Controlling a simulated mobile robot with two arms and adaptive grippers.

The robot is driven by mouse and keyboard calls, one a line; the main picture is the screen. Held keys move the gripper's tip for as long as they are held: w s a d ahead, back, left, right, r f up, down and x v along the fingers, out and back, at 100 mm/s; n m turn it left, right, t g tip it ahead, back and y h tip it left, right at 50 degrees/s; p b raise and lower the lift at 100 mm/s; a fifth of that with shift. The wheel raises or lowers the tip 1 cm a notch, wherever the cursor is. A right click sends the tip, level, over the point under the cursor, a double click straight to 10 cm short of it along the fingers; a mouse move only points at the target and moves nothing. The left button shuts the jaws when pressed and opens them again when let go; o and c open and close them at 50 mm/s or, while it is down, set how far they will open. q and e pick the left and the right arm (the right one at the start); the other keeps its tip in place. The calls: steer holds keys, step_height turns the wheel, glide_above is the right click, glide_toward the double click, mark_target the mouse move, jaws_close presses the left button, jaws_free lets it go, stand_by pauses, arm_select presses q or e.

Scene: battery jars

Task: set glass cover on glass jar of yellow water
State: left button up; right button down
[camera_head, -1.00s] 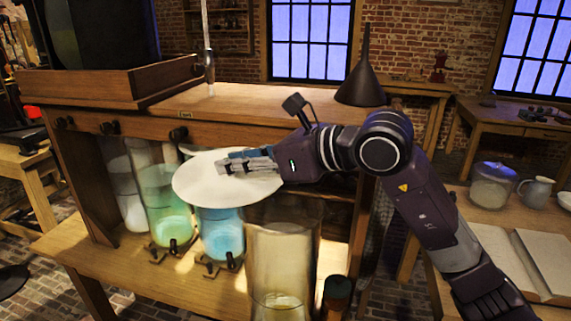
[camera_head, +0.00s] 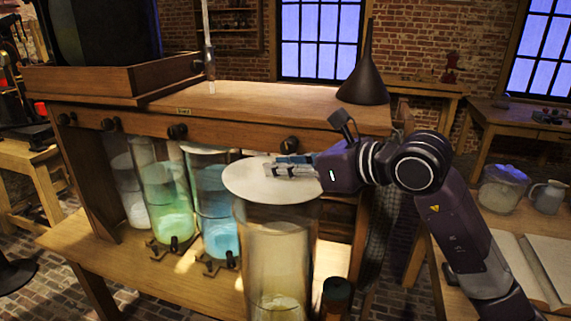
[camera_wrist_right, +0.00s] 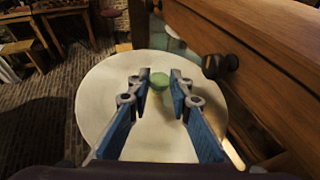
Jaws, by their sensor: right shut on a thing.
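The glass cover (camera_head: 250,184) is a pale round disc, roughly level, over the mouth of the tall glass jar of yellow water (camera_head: 275,255). It sits off to the left of the jar and overhangs its left rim. I cannot tell whether it touches the rim. My right gripper (camera_head: 278,168) is above the cover, shut on its knob. The jar's rim is partly hidden by the cover. My left gripper is out of view.
A blue jar (camera_head: 216,205) and a green jar (camera_head: 165,195) stand left of the yellow one, with a whitish jar (camera_head: 130,195) behind. The cabinet's wooden top edge with knobs (camera_head: 290,145) is close behind the cover. A small dark bottle (camera_head: 336,298) stands right of the yellow jar.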

mark_target(294, 181)
steer(key=shift+s+f, duration=0.1)
steer(key=shift+f, duration=0.3)
step_height(294, 181, down, 3)
steer(key=shift+d+r+b, duration=0.1)
steer(key=shift+b, duration=0.95)
steer(key=shift+f+b, duration=0.45)
steer(key=shift+f, duration=0.3)
steer(key=shift+w+d+f, duration=0.1)
steer(key=shift+w+d, duration=0.05)
steer(key=shift+w, duration=0.05)
steer(key=shift+b, duration=0.35)
steer(key=shift+r+p, duration=0.4)
steer(key=shift+r, duration=0.45)
